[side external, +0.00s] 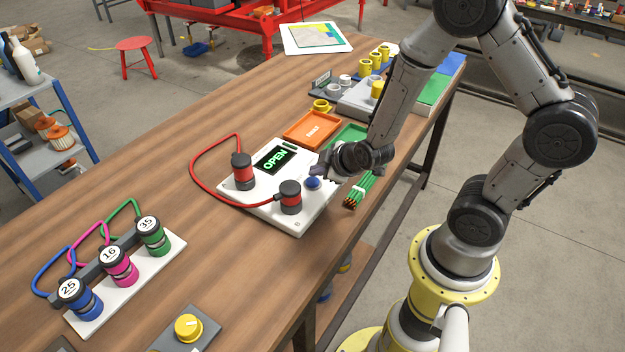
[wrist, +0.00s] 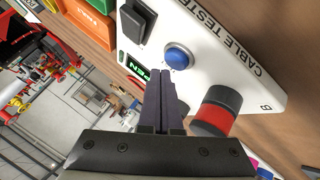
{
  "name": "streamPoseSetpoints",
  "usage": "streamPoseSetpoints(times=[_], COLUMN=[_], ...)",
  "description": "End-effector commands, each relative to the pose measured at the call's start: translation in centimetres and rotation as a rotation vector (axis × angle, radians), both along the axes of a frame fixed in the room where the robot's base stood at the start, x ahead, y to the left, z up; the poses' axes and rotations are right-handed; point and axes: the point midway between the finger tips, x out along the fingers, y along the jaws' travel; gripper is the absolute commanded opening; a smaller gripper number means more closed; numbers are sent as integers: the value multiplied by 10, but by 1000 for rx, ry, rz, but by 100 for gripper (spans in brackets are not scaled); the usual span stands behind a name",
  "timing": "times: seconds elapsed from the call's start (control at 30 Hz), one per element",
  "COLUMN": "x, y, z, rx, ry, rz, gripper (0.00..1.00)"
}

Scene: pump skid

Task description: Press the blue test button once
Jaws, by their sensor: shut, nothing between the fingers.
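The blue test button (side external: 312,183) sits on the white cable tester (side external: 297,226), near its right side. In the wrist view the blue button (wrist: 178,57) shows fully, in a pale ring on the tester's panel (wrist: 225,45). My gripper (side external: 318,172) is close beside the button in the side view. In the wrist view its fingers (wrist: 160,75) are together and empty, with the tips just left of and below the button. I cannot tell if they touch it. The tester's display (side external: 274,159) reads OPEN in green.
Two red-and-black connectors (side external: 243,172) (side external: 290,198) stand on the tester, joined by a red cable (side external: 192,165). An orange tray (side external: 312,130) and a green tray (side external: 347,137) lie behind. Green cables (side external: 360,190) lie to the right. A connector rack (side external: 125,282) is at front left.

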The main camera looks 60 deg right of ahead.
Motion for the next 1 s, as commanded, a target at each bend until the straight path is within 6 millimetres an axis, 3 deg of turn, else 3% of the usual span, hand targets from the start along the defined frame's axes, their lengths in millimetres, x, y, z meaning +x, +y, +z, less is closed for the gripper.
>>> streamPoseSetpoints(times=[0.23, 0.73, 1.0], x=[1, 1, 0], y=[0, 0, 0], z=[4, 47, 50], rx=[0, -1, 1], ry=[-3, -4, 0], rz=[-1, 0, -1], gripper=[0, 0, 0])
